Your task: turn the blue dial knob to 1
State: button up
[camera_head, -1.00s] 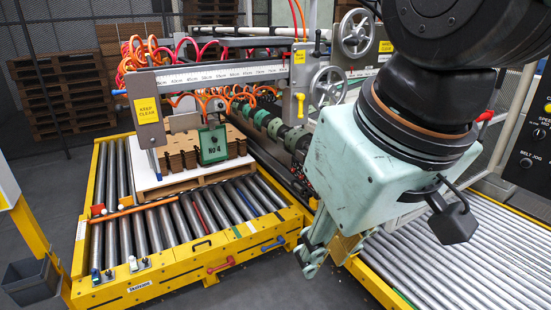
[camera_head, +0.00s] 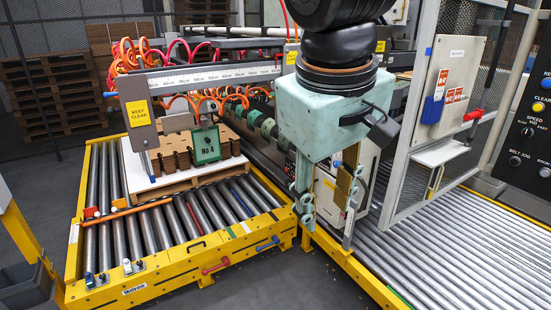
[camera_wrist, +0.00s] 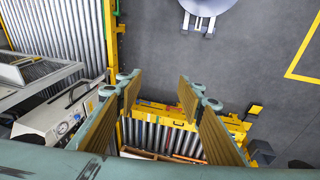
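My gripper (camera_head: 325,212) hangs in the middle of the head view, pointing down, at the inner end of the right roller conveyor. In the wrist view its two fingers (camera_wrist: 165,90) stand well apart with nothing between them. A black control panel (camera_head: 524,130) stands at the right edge of the head view, far to the right of my gripper. It bears dark knobs, including a speed knob (camera_head: 538,133) and a belt jog knob (camera_head: 515,160). I cannot make out a blue dial knob with numbers for certain in either view.
The right roller conveyor (camera_head: 455,245) is bare. A pallet (camera_head: 190,182) with brown blanks sits on the left conveyor. Grey floor (camera_head: 262,280) is clear in front.

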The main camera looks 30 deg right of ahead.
jog(key=w+d+f+n+g+h+p, duration=0.1)
jog(key=w+d+f+h, duration=0.15)
jog(key=w+d, duration=0.8)
jog(key=w+d+f+n+g+h+p, duration=0.15)
jog(key=w+d+h, duration=0.4)
jog(key=w, duration=0.85)
jog(key=w+d+f+n+g+h+p, duration=0.1)
jog(key=w+d+f+n+g, duration=0.15)
jog(key=w+d, duration=0.9)
jog(key=w+d+f+n+t+h+p, duration=0.15)
jog(key=w+d+f+h, duration=0.4)
jog(key=w+f, duration=0.85)
jog(key=n+t+h+p, duration=0.1)
jog(key=n+t+h, duration=0.1)
jog(key=n+t, duration=0.15)
send_near(335, 165)
jog(key=shift+n+g+y, duration=0.25)
jog(key=shift+n+g, duration=0.05)
jog(key=shift+n, duration=0.1)
jog(key=shift+s+a+r, duration=0.1)
jog(key=shift+a+r, duration=0.1)
jog(key=shift+a, duration=1.05)
jog(key=shift+s+a+r, duration=0.1)
jog(key=shift+a+r, duration=0.05)
jog(key=shift+a, duration=1.15)
jog(key=shift+d, duration=0.2)
